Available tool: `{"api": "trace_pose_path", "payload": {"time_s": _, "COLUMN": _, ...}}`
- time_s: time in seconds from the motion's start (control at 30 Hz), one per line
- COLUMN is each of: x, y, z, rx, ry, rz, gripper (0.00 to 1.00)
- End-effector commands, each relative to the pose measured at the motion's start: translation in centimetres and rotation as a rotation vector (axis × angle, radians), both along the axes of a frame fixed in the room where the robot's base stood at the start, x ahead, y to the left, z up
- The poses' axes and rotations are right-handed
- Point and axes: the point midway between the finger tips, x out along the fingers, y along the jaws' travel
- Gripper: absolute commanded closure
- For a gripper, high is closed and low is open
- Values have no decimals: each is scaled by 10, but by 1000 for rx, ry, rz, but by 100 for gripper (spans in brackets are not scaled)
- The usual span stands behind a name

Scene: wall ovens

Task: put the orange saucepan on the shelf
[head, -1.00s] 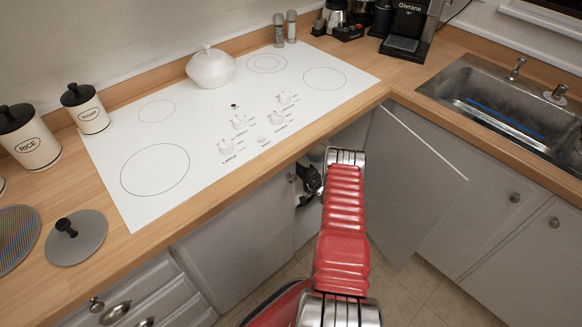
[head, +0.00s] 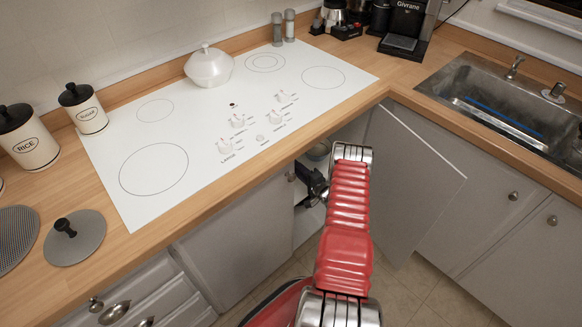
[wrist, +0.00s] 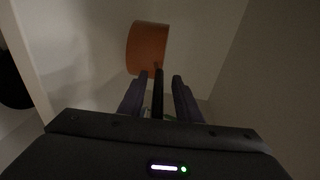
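The orange saucepan (wrist: 147,48) shows in the wrist view at the upper middle, inside a dim, pale cabinet. Its dark handle (wrist: 157,92) points back toward me and lies between the two fingers of my gripper (wrist: 161,77). The fingers stand apart on either side of the handle, with gaps visible, so my gripper looks open around it. In the head view my gripper (head: 312,185) is at the open lower cabinet below the cooktop, partly hidden by my red arm. I cannot make out the saucepan in the head view, nor which surface is the shelf.
The open cabinet door (head: 413,185) stands to the right of my arm. The counter edge and the white cooktop (head: 215,120) are above the opening. A white lidded pot (head: 209,68) sits on the cooktop. In the wrist view, a dark object (wrist: 12,80) is at the left.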

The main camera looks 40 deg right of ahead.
Motion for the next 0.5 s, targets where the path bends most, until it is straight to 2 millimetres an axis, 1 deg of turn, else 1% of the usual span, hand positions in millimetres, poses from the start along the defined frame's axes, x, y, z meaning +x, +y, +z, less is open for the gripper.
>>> {"api": "trace_pose_path", "payload": {"time_s": 0.03, "x": -10, "y": -1, "z": 1, "rx": 2, "ry": 0, "rz": -3, "gripper": 69}}
{"api": "trace_pose_path", "payload": {"time_s": 0.3, "x": -57, "y": 3, "z": 6, "rx": 1, "ry": -1, "rz": -3, "gripper": 69}}
{"api": "trace_pose_path", "payload": {"time_s": 0.4, "x": -70, "y": 4, "z": 6, "rx": 2, "ry": 0, "rz": -1, "gripper": 69}}
{"api": "trace_pose_path", "payload": {"time_s": 0.5, "x": -80, "y": 4, "z": 7, "rx": 0, "ry": -1, "rz": -2, "gripper": 69}}
